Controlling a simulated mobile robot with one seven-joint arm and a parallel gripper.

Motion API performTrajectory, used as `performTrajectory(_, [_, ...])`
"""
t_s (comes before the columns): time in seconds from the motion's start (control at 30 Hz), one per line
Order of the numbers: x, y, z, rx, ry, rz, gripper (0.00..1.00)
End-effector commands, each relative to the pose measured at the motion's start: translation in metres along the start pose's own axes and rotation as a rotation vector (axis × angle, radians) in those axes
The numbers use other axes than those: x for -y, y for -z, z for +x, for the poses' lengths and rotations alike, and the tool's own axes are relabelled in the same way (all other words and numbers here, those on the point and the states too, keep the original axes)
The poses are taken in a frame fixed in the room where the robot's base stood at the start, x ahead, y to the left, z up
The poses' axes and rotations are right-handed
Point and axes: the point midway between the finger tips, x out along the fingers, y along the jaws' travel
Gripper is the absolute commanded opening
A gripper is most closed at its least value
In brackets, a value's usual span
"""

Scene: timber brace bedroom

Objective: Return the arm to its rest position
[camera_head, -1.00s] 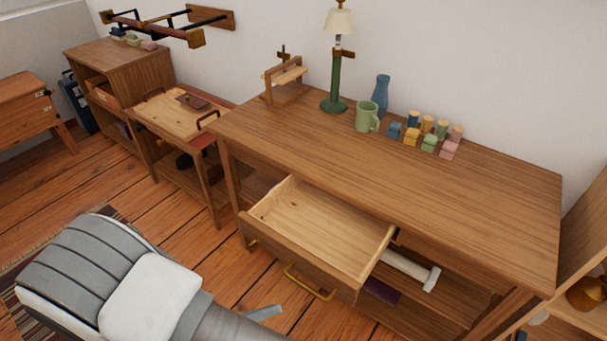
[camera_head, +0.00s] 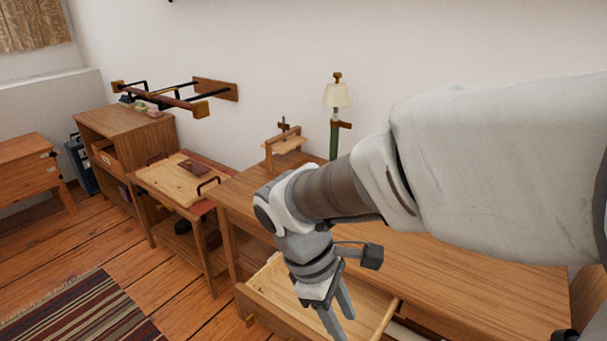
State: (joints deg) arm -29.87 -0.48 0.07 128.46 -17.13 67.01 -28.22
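My arm reaches in from the right of the head view, over the wooden table, and hides much of its top. My gripper (camera_head: 335,320) hangs at the arm's end, pointing down, in front of and over the open drawer (camera_head: 268,283). Its two fingers look apart with nothing between them, though the tips run close to the lower picture edge. The drawer's visible inside is bare; the gripper covers part of it.
The table (camera_head: 455,262) stands against the wall, with a green lamp (camera_head: 336,97) and a small wooden stand (camera_head: 284,148) at its back. A side table with a tray (camera_head: 178,180) is to the left. Open floor with a striped rug (camera_head: 85,315) lies at lower left.

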Motion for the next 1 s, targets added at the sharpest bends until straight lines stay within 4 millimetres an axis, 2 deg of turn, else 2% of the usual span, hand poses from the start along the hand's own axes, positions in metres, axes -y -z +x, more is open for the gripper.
performTrajectory(0.1, [-0.005,-0.024,-0.012,-0.126,0.001,0.219,0.45])
performTrajectory(0.4, [-0.008,-0.075,-0.036,-0.422,0.000,0.748,0.45])
performTrajectory(0.7, [-0.005,-0.113,-0.055,-0.673,-0.013,1.167,0.45])
performTrajectory(0.77, [-0.004,-0.119,-0.058,-0.718,-0.018,1.239,0.45])
performTrajectory(0.8, [-0.006,-0.124,-0.076,-0.708,-0.013,1.224,0.45])
performTrajectory(1.0, [-0.009,-0.138,-0.117,-0.703,-0.012,1.216,0.45])
